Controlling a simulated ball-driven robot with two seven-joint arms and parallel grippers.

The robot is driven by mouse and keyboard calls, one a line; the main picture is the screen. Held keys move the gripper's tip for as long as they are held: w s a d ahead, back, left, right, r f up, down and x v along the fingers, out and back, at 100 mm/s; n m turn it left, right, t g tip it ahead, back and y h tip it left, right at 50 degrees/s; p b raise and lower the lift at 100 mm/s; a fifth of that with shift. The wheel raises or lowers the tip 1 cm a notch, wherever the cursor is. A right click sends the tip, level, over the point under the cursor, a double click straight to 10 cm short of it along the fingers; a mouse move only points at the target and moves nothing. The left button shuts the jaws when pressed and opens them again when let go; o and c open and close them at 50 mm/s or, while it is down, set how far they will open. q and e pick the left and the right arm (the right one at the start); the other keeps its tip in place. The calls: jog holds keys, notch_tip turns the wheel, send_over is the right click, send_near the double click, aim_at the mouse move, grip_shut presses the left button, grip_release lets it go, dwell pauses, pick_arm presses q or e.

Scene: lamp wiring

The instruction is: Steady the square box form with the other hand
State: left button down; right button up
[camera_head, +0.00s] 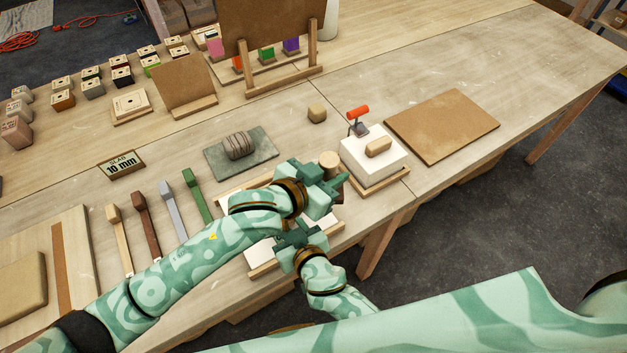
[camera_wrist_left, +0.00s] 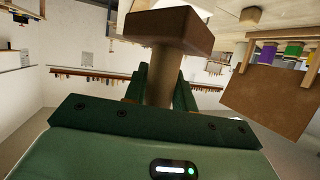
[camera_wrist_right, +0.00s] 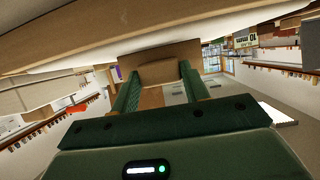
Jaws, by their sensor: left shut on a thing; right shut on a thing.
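The square box form (camera_head: 258,254), white with pale wooden edges, lies at the front of the bench, largely hidden under my arms. My left gripper (camera_head: 332,181) is over its far right part, shut on a tan wooden handle (camera_wrist_left: 165,78) that joins a brown block (camera_wrist_left: 170,28). A round wooden end (camera_head: 329,160) shows beside these fingers in the head view. My right gripper (camera_head: 290,234) is low at the form's near side. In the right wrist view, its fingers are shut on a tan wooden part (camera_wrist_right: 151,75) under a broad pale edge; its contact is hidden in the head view.
A grey mat (camera_head: 262,163) bears a wrapped stone-like lump. A brown board (camera_head: 442,125) lies at right.

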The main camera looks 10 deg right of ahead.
aim_at(269, 179)
pick_arm(q)
jog(key=w+a+f+n+t+y, duration=0.2)
jog(key=w+a+n+t+y, duration=0.25)
jog(key=w+a, duration=0.45)
jog(key=shift+n+g+y, duration=0.25)
jog(key=shift+n, duration=0.5)
jog(key=shift+s+a+f, duration=0.1)
jog(key=shift+a+f, duration=0.4)
jog(key=shift+f, duration=0.6)
jog(key=shift+s+a+f, duration=0.1)
jog(key=shift+a+f, duration=0.4)
jog(key=shift+f, duration=0.55)
jog(key=shift+a+f, duration=0.5)
jog(key=shift+f, duration=0.6)
jog(key=c, duration=1.9)
grip_release()
grip_shut()
jog(key=shift+f, duration=0.1)
jog(key=shift+f, duration=0.6)
